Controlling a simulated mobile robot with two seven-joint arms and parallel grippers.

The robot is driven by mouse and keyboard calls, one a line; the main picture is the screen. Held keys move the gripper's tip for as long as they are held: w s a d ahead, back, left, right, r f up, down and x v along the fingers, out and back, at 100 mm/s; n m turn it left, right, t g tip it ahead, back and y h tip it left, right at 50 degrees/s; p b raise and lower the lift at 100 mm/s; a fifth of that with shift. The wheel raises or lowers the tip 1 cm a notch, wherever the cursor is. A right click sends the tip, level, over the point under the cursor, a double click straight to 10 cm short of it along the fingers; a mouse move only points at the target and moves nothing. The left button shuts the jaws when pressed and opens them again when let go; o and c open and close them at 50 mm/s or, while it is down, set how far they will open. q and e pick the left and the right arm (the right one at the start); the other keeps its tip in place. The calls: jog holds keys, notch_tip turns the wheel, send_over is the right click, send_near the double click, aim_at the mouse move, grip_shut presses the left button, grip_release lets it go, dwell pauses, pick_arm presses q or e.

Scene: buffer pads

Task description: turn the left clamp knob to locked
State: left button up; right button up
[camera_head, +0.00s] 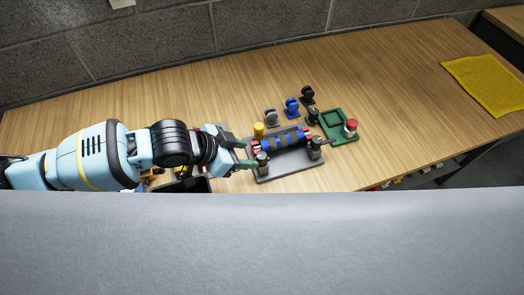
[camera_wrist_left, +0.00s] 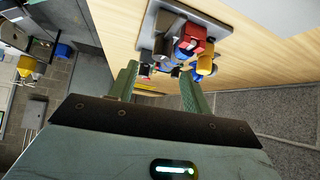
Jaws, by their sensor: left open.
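The fixture is a grey plate (camera_head: 288,174) on the wooden table, bearing a blue cylinder (camera_head: 283,141) with dark bands and red parts at its ends. The left clamp knob (camera_head: 262,158) is a grey upright post at the plate's near left corner. A similar right clamp knob (camera_head: 316,146) stands at the right end. My left gripper (camera_head: 250,154) is open, its green fingers at the left clamp knob; contact is unclear. In the left wrist view, the open fingers (camera_wrist_left: 160,74) point toward the fixture plate (camera_wrist_left: 155,25). The knob's marking is too small to read. My right gripper is out of view.
A yellow knob (camera_head: 259,129) stands at the plate's back left. Black, blue and grey clamp-like pieces (camera_head: 292,106) stand behind the fixture. A green tray (camera_head: 337,124) with a red-topped button (camera_head: 351,126) is to the right. A yellow cloth (camera_head: 488,83) lies far right; the table between is clear.

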aim_at(261, 155)
pick_arm(q)
jog(key=x, duration=0.6)
jog(key=shift+w, duration=0.1)
jog(key=shift+w+d+f, duration=0.2)
jog(key=shift+d+f, duration=0.2)
